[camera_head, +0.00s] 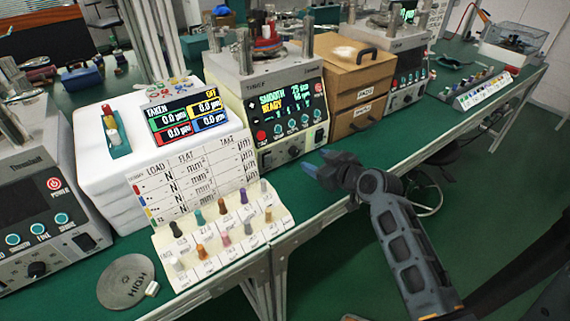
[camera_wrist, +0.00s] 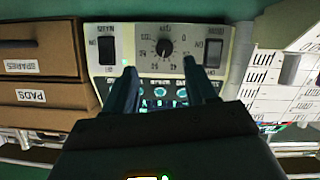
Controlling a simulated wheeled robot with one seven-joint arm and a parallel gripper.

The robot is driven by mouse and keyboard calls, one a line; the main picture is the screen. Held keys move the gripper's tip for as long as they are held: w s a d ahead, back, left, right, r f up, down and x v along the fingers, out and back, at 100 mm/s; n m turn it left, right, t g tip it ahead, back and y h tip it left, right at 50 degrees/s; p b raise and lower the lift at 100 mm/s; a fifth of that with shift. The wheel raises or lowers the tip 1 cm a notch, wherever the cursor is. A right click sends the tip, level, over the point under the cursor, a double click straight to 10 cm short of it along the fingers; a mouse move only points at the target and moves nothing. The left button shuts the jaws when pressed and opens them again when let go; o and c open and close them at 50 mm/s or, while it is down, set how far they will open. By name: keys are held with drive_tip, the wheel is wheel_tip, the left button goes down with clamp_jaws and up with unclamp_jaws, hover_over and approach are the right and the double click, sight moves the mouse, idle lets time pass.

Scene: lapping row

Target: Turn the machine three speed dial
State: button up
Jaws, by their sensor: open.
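A cream and dark machine (camera_head: 290,105) with a lit screen stands mid-table. I cannot read a machine number on it. Its black speed dial (camera_head: 294,152) is low on the front panel. In the wrist view, turned upside down, the dial (camera_wrist: 163,48) has a scale around it and a white pointer mark. My gripper (camera_head: 318,163) is right of the panel in the head view. In the wrist view my gripper (camera_wrist: 161,68) is open and empty, its fingers to either side of the dial's line. The dial lies beyond the fingertips, apparently untouched.
Rocker switches (camera_wrist: 105,50) (camera_wrist: 213,52) flank the dial. Brown drawers (camera_head: 352,100) stand right of the machine. A white sign board (camera_head: 190,180) and a rack of coloured pegs (camera_head: 222,232) stand left. Another machine (camera_head: 405,65) is farther right. Green tabletop is clear before the drawers.

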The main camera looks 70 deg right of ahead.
sight(296, 154)
drive_tip(key=shift+w+a+r, duration=0.1)
drive_tip(key=shift+w, duration=0.4)
drive_tip(key=p+x, duration=0.1)
drive_tip(key=x, duration=0.6)
drive_tip(key=c, duration=1)
